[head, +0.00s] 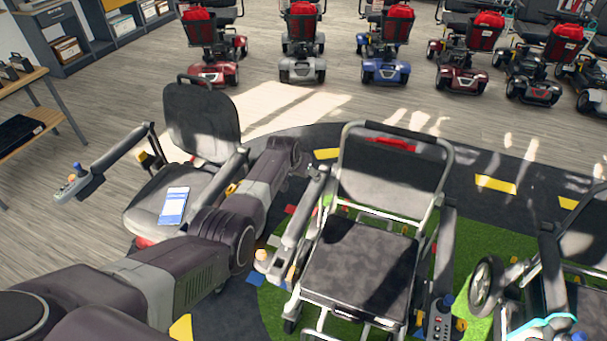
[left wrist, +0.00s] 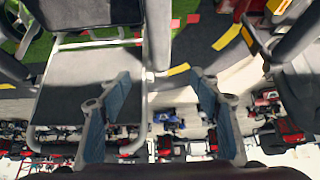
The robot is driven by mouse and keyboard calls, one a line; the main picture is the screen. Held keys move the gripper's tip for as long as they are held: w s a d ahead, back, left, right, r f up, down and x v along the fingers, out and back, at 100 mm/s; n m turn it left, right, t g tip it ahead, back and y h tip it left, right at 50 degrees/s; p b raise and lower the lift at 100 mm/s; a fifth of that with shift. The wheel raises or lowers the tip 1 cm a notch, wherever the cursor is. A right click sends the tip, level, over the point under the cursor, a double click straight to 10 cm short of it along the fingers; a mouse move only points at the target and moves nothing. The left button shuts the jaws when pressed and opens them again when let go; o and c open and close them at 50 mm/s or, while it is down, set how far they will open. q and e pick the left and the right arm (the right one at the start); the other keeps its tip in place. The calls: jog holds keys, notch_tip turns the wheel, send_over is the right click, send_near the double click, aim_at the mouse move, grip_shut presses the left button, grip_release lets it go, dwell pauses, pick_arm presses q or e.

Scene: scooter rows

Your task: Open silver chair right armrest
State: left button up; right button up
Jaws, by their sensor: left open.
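The silver chair (head: 365,258) stands unfolded in the middle of the head view, with a dark seat and back in a silver frame. Its armrest on the picture's left (head: 304,215) runs forward beside the seat, with a control unit at its front end. My right gripper is out of view.
Another wheeled chair (head: 487,285) is close on the right. Several scooters (head: 384,70) line the back. A wooden table (head: 30,105) is at the left.

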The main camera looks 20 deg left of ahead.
pick_arm(q)
jog(key=shift+s, duration=0.1)
jog(key=v, duration=1.2)
dwell(0.4)
